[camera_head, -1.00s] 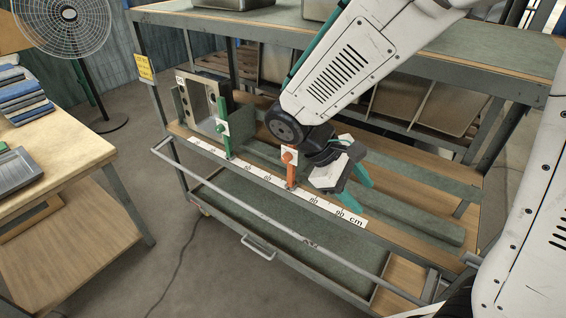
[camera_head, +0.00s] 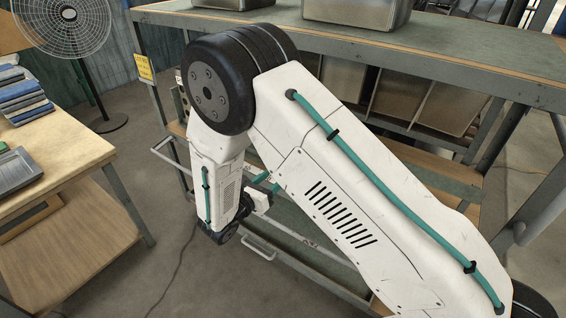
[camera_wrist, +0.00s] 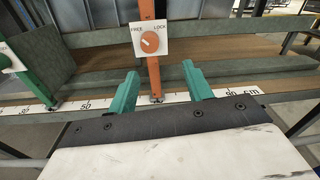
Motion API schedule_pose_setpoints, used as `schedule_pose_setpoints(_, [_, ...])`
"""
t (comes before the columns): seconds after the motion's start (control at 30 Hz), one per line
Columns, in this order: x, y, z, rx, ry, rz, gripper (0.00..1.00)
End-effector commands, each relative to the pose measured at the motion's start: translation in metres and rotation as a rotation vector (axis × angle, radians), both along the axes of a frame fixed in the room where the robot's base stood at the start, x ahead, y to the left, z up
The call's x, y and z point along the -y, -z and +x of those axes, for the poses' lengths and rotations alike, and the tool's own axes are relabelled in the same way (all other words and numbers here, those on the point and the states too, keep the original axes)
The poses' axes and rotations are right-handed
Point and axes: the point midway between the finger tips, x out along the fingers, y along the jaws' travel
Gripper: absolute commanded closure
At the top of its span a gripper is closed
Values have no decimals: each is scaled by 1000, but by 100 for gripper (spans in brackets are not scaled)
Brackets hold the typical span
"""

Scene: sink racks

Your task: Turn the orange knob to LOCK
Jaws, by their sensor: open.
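The orange knob (camera_wrist: 150,42) sits on a white plate marked FREE at left and LOCK at right, high on an upright orange post (camera_wrist: 154,75). Its pale mark appears to lean up and left, toward FREE. My gripper (camera_wrist: 160,70) is open and empty, its two teal fingers spread below and in front of the knob, not touching it. In the head view my arm hides the knob and post. Only a bit of my gripper (camera_head: 262,185) shows there, in front of the rack.
A ruler strip marked in cm (camera_wrist: 182,96) runs along the rack's front edge. A green post (camera_wrist: 32,78) with its own white plate stands to the left. A cart handle (camera_head: 259,247) and front rail lie near my arm. Metal bins (camera_head: 357,12) stand on the upper shelf.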

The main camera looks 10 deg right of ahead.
Motion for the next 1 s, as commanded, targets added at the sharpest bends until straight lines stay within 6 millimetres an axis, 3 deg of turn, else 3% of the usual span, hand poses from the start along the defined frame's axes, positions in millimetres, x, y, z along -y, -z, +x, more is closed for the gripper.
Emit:
schedule_pose_setpoints(0.17, [-5,-10,12,-5,-48,-55,50])
schedule_pose_setpoints(0.6, [41,-9,56,-7,-43,-54,50])
schedule_pose_setpoints(1.0, [48,-9,64,-7,-45,-54,50])
